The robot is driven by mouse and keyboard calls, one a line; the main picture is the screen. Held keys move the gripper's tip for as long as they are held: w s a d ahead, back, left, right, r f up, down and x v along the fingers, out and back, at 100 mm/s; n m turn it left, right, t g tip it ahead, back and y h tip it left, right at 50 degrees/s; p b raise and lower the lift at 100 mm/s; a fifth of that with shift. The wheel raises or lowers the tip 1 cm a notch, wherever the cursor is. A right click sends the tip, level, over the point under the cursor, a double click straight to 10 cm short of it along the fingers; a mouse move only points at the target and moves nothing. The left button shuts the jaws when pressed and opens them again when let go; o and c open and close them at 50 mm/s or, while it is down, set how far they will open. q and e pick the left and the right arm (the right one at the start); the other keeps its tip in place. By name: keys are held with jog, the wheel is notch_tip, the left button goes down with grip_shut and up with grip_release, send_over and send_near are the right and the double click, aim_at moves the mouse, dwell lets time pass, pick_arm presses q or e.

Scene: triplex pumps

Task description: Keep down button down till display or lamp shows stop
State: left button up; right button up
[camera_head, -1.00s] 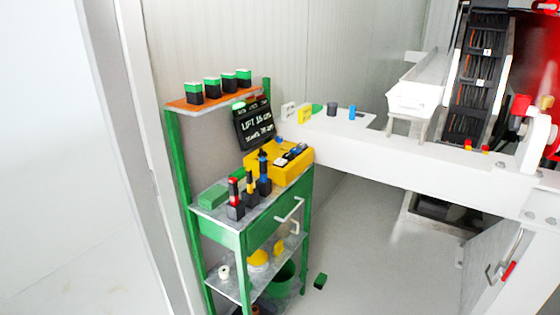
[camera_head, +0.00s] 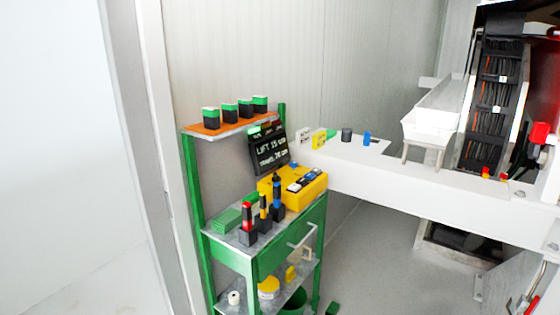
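A black display board (camera_head: 269,152) with white lettering stands at the back of the green shelf unit. Its text begins with "LIFT 15"; the rest is too small to read surely, and I cannot make out the word stop. A small green lit patch (camera_head: 254,130) shows at its top left. A yellow box (camera_head: 313,193) sits in front of it on the middle shelf, with small blue, black and white parts on top. I cannot tell which part is the down button. Neither of my grippers is in view.
The green shelf unit (camera_head: 258,262) holds several green-topped blocks on its orange top shelf (camera_head: 190,130). Red, yellow and blue tools (camera_head: 248,222) stand upright beside the yellow box. A white beam (camera_head: 400,185) runs right, with a white trough (camera_head: 430,125) above it. Floor shows below the beam.

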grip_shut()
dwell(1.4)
